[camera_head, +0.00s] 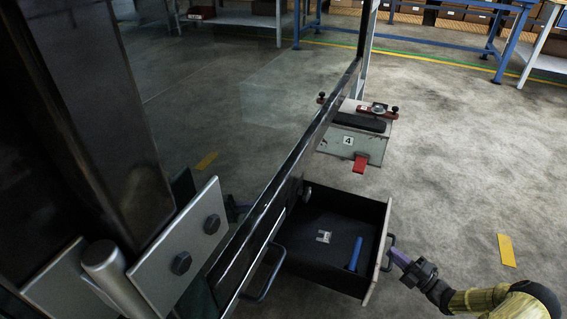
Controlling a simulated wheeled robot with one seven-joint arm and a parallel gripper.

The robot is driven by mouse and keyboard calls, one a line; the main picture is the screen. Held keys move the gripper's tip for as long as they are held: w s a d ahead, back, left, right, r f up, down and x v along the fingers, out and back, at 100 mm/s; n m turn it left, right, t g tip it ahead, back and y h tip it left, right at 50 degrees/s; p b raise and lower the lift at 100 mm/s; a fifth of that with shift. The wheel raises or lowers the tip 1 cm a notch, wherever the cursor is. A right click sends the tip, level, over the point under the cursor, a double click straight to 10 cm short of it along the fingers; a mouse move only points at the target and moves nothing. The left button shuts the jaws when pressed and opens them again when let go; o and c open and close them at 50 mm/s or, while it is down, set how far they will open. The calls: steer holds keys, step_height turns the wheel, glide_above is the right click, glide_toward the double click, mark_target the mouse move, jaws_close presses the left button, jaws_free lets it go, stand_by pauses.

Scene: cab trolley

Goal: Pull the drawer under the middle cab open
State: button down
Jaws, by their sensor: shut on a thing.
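A dark-lined drawer (333,228) with a pale front stands well out from the black frame, and its inside shows from above. Its handle (391,243) is a dark bar on the outer right face. In the drawer lie a small pale metal piece (324,237) and a blue cylinder (355,253). I cannot tell from this view which cab the drawer is under; the cab fronts are mostly hidden.
A black frame bar (293,163) crosses diagonally to the left.

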steer(key=shift+r, duration=0.6)
steer(key=c, duration=1.5)
jaws_free()
steer(key=shift+o, duration=0.2)
steer(key=shift+f, duration=0.15)
steer(key=shift+f, duration=0.1)
steer(key=p+v, duration=0.3)
steer(key=v, duration=1.4)
steer(key=shift+s+r, duration=0.3)
steer(key=shift+r, duration=0.05)
steer(key=shift+d+p, duration=0.1)
steer(key=shift+p, duration=0.2)
